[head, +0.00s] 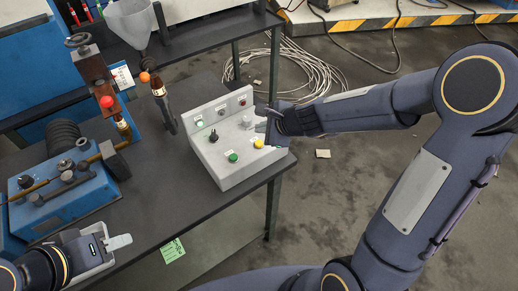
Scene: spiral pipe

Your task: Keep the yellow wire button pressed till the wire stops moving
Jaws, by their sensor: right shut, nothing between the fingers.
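The grey control box (238,172) sits on the dark table near its right edge. The yellow button (259,143) is on its sloped top, toward the right end. My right gripper (268,127) is shut and empty, pointing down at the box's right end, just beside and above the yellow button; I cannot tell whether it touches the button. My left gripper (120,242) is at the lower left, away from the box; its jaw opening is not clear. A thin brownish rod (40,186), possibly the wire, runs across the blue machine (70,205) at left.
The box also carries a green button (233,157), a black knob (213,136) and a red button (242,100). A funnel (132,20) is at the back. Coiled cable (300,70) lies on the floor.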

